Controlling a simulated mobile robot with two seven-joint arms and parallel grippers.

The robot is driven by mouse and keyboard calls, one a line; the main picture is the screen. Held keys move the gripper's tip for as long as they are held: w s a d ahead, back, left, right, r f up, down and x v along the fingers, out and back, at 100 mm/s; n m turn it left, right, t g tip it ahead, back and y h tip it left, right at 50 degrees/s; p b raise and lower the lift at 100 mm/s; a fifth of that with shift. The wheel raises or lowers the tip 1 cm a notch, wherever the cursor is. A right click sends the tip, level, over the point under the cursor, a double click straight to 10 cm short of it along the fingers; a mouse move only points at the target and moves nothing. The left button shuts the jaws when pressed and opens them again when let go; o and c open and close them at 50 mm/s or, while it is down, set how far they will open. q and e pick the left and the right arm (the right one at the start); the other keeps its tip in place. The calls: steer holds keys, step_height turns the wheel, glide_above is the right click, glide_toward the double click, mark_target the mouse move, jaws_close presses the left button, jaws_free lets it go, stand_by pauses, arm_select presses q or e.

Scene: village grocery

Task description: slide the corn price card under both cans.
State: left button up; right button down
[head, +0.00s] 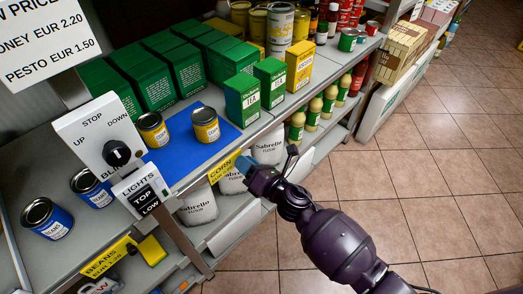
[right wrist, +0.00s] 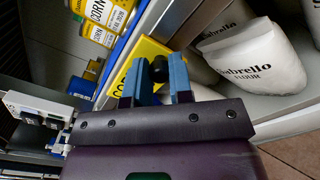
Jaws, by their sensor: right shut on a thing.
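The yellow corn price card (head: 222,168) hangs at the front edge of the shelf, tilted, in front of the blue mat (head: 195,155). Two yellow-labelled cans stand upright behind it: the left can (head: 152,130) at the mat's left edge and the right can (head: 205,125) on the mat. The card is apart from both cans. My right gripper (head: 243,164) is shut on the card's right end. In the right wrist view its blue fingers (right wrist: 158,82) partly hide the card (right wrist: 147,50). My left gripper is not in view.
Green boxes (head: 242,98) stand behind and right of the mat. A control panel (head: 100,140) and lights sign (head: 143,190) stand at the left. Blue beans cans (head: 47,218) are further left. Flour bags (head: 198,206) sit on the shelf below.

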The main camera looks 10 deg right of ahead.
steer(key=shift+s+a, duration=0.95)
steer(key=shift+a, duration=0.3)
steer(key=c, duration=1)
jaws_free()
glide_toward(230, 165)
steer(key=shift+p+v, duration=0.3)
steer(key=shift+v, duration=1.6)
